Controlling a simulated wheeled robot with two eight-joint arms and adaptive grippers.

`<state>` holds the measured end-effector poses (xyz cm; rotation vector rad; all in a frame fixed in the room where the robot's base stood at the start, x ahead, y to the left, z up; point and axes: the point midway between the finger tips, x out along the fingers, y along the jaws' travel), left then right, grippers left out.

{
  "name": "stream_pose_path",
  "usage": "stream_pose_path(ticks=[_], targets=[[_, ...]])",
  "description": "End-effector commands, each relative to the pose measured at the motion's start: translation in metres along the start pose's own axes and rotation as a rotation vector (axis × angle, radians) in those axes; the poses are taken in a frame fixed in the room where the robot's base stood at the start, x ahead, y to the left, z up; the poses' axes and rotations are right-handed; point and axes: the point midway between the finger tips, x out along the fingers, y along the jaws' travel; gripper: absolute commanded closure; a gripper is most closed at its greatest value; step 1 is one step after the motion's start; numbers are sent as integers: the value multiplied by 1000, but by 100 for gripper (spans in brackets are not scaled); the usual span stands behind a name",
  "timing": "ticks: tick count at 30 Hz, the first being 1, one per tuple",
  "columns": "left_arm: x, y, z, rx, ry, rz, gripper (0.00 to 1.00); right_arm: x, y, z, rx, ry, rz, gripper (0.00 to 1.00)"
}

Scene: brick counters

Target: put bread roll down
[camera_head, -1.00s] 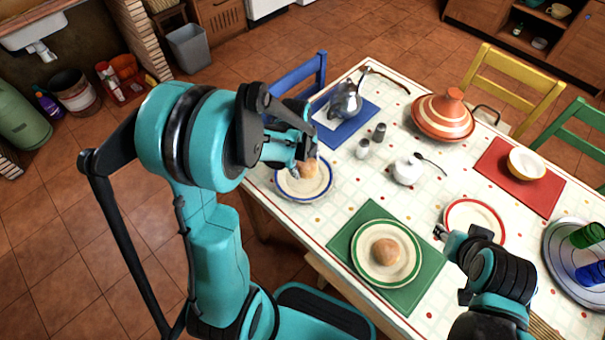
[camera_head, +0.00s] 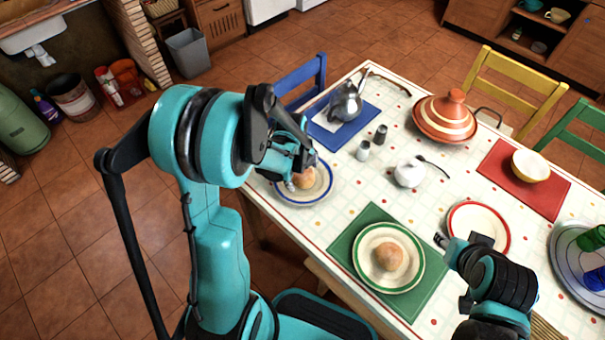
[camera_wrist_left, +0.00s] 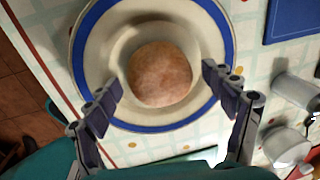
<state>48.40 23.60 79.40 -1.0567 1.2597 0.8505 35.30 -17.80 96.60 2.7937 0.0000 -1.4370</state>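A round brown bread roll (camera_head: 304,179) rests on the blue-rimmed plate (camera_head: 318,195) at the table's left edge. In the left wrist view the roll (camera_wrist_left: 160,74) sits inside the plate (camera_wrist_left: 78,50), between the spread fingers. My left gripper (camera_head: 299,170) is over this plate; its fingers (camera_wrist_left: 162,84) are open, with a visible gap on each side of the roll. A second roll (camera_head: 388,257) lies on a green-rimmed plate (camera_head: 372,280). My right gripper (camera_head: 447,245) is beside the red-rimmed plate (camera_head: 490,217); its opening is too small to judge.
Behind the left gripper stand a silver teapot (camera_head: 346,101) on a blue mat (camera_head: 322,132) and two shakers (camera_head: 363,151). A white sugar pot (camera_head: 409,174) and a tagine (camera_head: 445,117) stand farther right. The table between the plates is clear.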

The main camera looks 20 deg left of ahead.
Motion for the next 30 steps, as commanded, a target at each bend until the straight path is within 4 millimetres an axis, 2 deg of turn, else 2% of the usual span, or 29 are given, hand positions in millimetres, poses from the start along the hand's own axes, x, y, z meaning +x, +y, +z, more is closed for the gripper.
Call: stream_pose_path(ticks=[7,10,14,21,24,30], targets=[[-1,0,0,0,0,0,17,-1,0,-1,0,0,0,60],[-9,-1,0,0,0,0,17,-5,0,-4,0,0,0,60],[-33,-1,0,0,0,0,17,-14,0,-10,0,0,0,60],[-88,-1,0,0,0,0,17,-33,0,-24,0,0,0,60],[-105,-1,0,0,0,0,17,-38,0,-27,0,0,0,60],[-123,0,-1,-9,-1,-2,17,-43,0,-31,0,0,0,60]])
